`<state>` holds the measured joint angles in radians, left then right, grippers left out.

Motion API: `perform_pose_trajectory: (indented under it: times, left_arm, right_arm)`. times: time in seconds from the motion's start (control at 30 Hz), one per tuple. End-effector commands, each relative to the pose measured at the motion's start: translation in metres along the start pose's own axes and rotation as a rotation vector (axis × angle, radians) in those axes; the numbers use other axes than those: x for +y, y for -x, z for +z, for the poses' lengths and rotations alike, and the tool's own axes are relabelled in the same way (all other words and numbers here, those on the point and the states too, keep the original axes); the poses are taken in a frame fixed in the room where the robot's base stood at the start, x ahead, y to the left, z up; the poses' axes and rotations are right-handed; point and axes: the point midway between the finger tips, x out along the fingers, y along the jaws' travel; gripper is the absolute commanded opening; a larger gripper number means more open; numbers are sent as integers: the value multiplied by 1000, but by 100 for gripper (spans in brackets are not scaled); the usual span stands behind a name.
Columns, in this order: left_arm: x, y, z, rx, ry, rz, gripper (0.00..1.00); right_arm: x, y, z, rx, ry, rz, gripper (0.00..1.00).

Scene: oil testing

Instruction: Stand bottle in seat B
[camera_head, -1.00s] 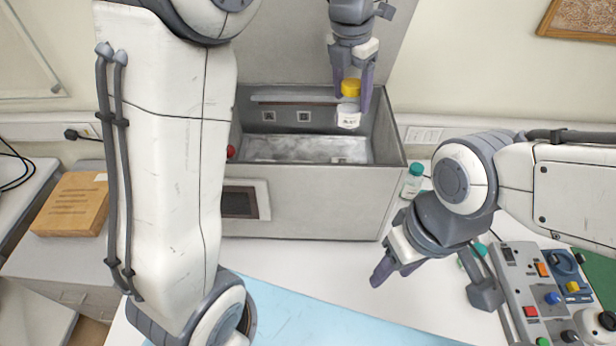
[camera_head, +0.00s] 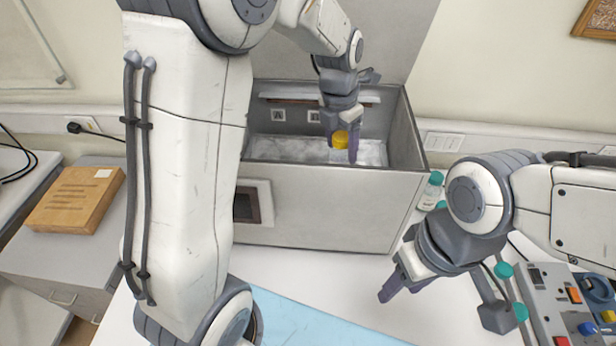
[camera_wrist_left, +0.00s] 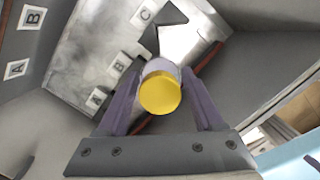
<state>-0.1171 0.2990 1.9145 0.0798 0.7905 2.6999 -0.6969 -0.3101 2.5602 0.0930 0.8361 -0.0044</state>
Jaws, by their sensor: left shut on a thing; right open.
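My left gripper (camera_head: 345,148) is shut on a bottle with a yellow cap (camera_head: 340,140). It holds the bottle down inside the open grey box, cap up; the bottle's lower part is hidden in the head view. In the left wrist view the yellow cap (camera_wrist_left: 160,94) and a bit of clear body (camera_wrist_left: 160,66) show between the fingers. My right gripper (camera_head: 392,286) is open and empty, right of the box front.
The box's front wall (camera_head: 330,205) and right wall (camera_head: 405,130) stand close around my left gripper. Teal-capped bottles (camera_head: 431,190) stand right of the box. A control panel (camera_head: 560,300) is at the lower right. A blue mat (camera_head: 310,322) lies in front.

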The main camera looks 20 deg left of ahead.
Motion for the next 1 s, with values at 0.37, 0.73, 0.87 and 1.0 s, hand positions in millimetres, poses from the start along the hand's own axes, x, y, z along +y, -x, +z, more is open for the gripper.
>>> perform_pose_trajectory:
  times: [0.37,0.73,0.87,1.0]
  left_arm:
    - [37,-30,-64,1,5,0,0]
    - [38,-69,-74,3,3,-1,0]
    - [39,-73,-74,-1,1,1,0]
    - [39,-73,-74,-1,1,1,0]
  right_arm:
    - [-2,22,-1,0,4,0,50]
    - [-2,34,-2,0,4,0,50]
    - [-2,33,-2,0,4,0,50]
    - [-2,33,-2,0,4,0,50]
